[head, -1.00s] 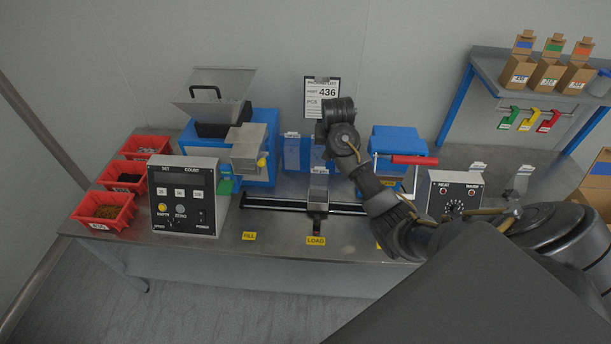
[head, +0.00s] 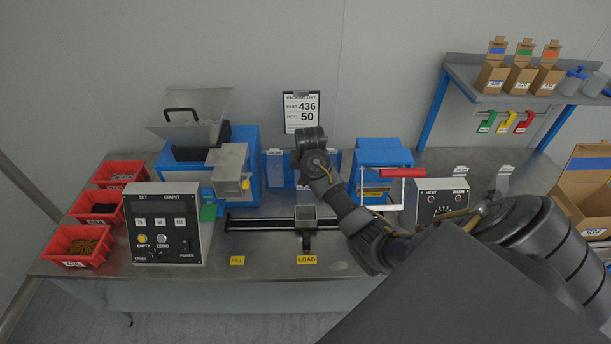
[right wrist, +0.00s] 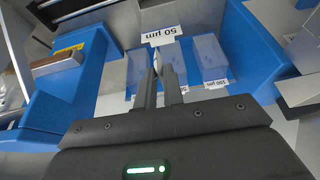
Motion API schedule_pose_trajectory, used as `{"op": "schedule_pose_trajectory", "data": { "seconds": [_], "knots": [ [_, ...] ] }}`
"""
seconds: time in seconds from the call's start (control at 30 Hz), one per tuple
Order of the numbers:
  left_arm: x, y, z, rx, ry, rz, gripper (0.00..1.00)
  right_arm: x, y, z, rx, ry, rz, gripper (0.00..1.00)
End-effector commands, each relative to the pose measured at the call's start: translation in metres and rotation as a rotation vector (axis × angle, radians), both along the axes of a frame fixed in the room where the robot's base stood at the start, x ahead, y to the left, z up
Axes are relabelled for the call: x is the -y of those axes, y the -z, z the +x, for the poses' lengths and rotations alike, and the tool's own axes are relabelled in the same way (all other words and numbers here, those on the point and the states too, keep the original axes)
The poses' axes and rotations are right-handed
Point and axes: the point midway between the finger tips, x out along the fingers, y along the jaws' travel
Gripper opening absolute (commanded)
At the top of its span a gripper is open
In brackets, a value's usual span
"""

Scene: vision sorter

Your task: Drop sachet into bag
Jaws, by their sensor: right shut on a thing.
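My right gripper (right wrist: 165,88) is shut on a small thin pale thing, seen nearly edge-on, which looks like the sachet (right wrist: 157,60). In the head view my right arm reaches in front of the bag rack, and its wrist hides the fingers and what they hold. Pale blue see-through bags hang behind the fingers in the right wrist view, one showing clearly (right wrist: 208,58); one also shows in the head view (head: 275,168). A grey open-topped holder (head: 305,214) stands on the rail behind the LOAD label, below my wrist. I cannot make out a bag in it. My left gripper is out of view.
A blue machine with a grey hopper (head: 190,118) and a control box (head: 165,225) stand at left, beside red bins (head: 78,245). A blue sealer with a red handle (head: 385,172) and a heat box (head: 440,203) stand at right. The front table edge is mostly clear.

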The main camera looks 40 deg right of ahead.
Motion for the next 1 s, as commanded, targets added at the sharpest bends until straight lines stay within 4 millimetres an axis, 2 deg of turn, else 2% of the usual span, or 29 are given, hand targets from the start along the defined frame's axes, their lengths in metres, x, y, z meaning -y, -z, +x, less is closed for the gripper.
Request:
{"op": "schedule_pose_trajectory", "data": {
  "seconds": [0.03, 0.1, 0.17, 0.27, 0.37, 0.4, 0.57, 0.87, 1.0],
  "knots": [
    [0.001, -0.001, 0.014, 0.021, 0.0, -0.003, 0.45, 0.0, 0.002, -0.001, -0.001, 0.001, 0.0, 0.0],
    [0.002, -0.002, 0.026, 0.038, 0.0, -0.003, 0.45, 0.0, 0.004, -0.001, -0.001, 0.001, 0.0, 0.0],
    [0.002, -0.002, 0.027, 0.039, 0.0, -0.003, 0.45, 0.001, 0.005, -0.001, 0.0, 0.001, 0.0, 0.0],
    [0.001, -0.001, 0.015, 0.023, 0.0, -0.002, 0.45, 0.001, 0.005, -0.001, 0.0, 0.001, 0.0, 0.0],
    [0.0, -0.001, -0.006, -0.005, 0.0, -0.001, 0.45, 0.001, 0.004, -0.001, 0.0, 0.001, -0.001, 0.0],
    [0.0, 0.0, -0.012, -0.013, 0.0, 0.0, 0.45, 0.001, 0.004, -0.001, 0.0, 0.001, -0.001, 0.14],
    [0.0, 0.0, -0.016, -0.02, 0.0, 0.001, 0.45, 0.001, 0.004, -0.001, 0.0, 0.001, -0.001, 0.35],
    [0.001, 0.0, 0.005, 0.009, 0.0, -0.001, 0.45, 0.001, 0.002, -0.001, 0.001, 0.0, -0.002, 0.35],
    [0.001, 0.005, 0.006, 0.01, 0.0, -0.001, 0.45, -0.001, -0.011, -0.005, 0.005, -0.001, -0.005, 0.35]
  ]
}}
